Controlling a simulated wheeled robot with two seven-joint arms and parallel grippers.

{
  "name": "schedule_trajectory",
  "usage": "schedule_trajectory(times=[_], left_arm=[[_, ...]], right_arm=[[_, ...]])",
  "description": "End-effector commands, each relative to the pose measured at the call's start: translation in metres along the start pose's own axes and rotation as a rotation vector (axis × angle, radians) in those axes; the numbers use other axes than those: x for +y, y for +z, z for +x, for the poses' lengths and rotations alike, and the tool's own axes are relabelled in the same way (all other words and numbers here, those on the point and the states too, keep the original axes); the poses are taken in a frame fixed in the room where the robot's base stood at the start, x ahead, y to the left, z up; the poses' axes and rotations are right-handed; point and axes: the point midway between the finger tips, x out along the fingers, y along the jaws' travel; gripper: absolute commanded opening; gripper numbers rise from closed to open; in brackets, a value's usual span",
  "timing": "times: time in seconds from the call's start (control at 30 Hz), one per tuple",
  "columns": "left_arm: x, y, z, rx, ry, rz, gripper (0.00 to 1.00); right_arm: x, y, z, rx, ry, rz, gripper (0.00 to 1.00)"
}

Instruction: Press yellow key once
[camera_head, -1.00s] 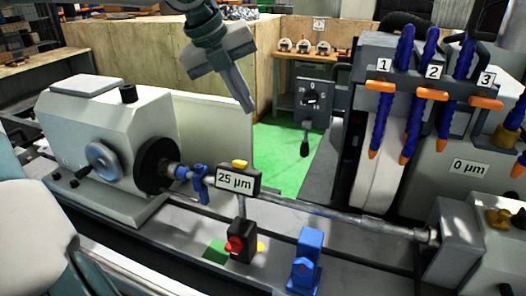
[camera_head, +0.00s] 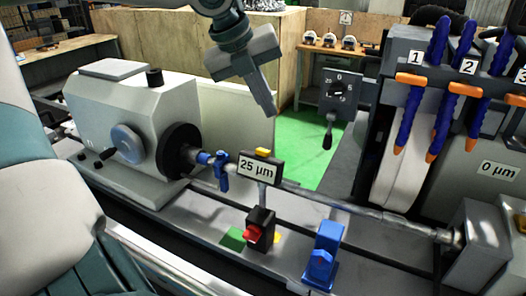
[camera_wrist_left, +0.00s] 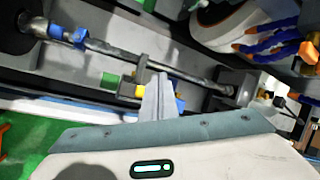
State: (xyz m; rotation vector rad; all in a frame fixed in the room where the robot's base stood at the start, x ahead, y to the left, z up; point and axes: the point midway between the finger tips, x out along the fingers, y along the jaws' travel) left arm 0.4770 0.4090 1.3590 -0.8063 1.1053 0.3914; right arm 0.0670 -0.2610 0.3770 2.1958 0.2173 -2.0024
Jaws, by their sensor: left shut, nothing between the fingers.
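A small yellow key (camera_head: 263,151) sits on top of the dark gauge display (camera_head: 258,170) reading 25 µm. Another yellow patch (camera_head: 277,238) shows low beside the red knob (camera_head: 253,233) on the gauge's base. My left gripper (camera_head: 268,110) is shut and empty, its fingertips pointing down and appearing just above the top key in the head view. I see no contact. The shut fingers also show in the left wrist view (camera_wrist_left: 158,92), where they hide part of the gauge area. My right gripper is not in view.
A shaft (camera_head: 375,217) spans the machine behind the display, with a blue clamp (camera_head: 221,170) at its left. A blue block (camera_head: 322,258) stands to the right of the gauge base. Blue hoses with orange tips (camera_head: 409,110) hang by the grinding wheel at right.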

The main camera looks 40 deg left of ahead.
Motion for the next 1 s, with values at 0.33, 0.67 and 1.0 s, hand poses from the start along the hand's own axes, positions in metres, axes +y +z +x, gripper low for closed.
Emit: schedule_trajectory(times=[0.33, 0.67, 1.0], left_arm=[[0.021, -0.02, 0.031, 0.0, -0.003, 0.001, 0.0], [0.027, -0.027, 0.037, 0.0, -0.001, 0.001, 0.0], [0.026, -0.027, 0.037, 0.0, -0.001, 0.0, 0.0]], right_arm=[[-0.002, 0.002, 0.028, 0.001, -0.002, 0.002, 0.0], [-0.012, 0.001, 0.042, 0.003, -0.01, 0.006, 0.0], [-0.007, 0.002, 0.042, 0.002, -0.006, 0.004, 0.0]])
